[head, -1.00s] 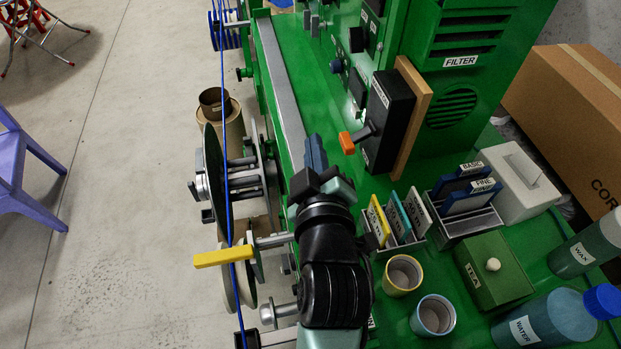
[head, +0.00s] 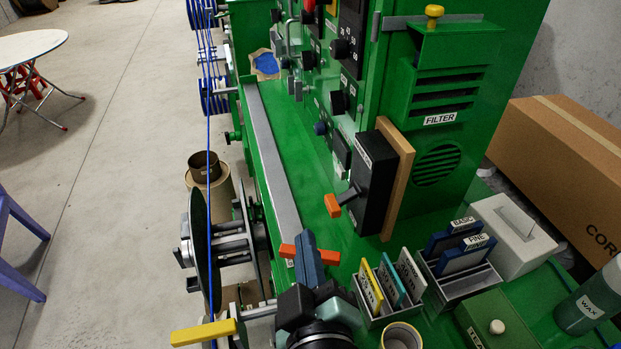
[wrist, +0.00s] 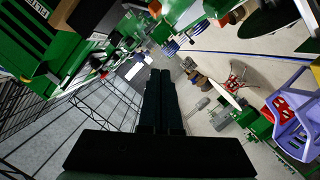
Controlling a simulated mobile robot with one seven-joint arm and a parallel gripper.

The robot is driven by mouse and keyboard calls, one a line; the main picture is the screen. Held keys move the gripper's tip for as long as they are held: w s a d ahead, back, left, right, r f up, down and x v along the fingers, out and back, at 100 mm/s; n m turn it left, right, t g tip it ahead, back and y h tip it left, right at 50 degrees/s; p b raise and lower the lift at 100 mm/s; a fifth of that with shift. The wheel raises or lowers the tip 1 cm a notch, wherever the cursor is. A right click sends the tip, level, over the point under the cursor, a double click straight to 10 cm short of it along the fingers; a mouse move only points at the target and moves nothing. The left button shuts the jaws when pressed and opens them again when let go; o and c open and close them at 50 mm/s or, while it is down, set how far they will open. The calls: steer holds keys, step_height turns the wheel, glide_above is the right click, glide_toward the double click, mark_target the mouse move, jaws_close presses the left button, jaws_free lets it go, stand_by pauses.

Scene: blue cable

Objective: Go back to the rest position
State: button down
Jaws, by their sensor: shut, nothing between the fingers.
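My gripper (head: 307,250) is in the lower middle of the head view, above the green machine bed (head: 290,150). It points away from me, and its fingers are shut and empty. In the wrist view my gripper (wrist: 160,73) shows as two dark fingers side by side, with nothing held. An orange bar (head: 329,257) shows on both sides of my gripper in the head view; I cannot tell whether they touch. The blue cable (head: 209,130) runs down the left side of the machine, past the dark reel disc (head: 201,235), apart from my gripper.
Right of my gripper stand a black switch box (head: 375,180) with an orange lever (head: 333,205), a card holder (head: 375,312) and a cup (head: 401,337). A yellow handle (head: 203,332) sticks out at lower left. The floor (head: 110,160) at left is largely clear.

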steer(key=w+d+r+m+t, duration=0.1)
steer(key=w+r+m+t, duration=0.15)
steer(key=r, duration=0.65)
steer(key=w+r+m+t, duration=0.1)
steer(key=r+t, duration=0.2)
steer(key=r, duration=0.6)
steer(key=s+r+m+t+h, duration=0.1)
steer(key=s+r+m+t, duration=0.2)
steer(key=r, duration=0.7)
steer(key=s+r+m+t+h, duration=0.1)
steer(key=s+r+m+t, duration=0.2)
steer(key=r, duration=0.8)
steer(key=shift+s+d, duration=0.3)
steer(key=shift+s, duration=0.05)
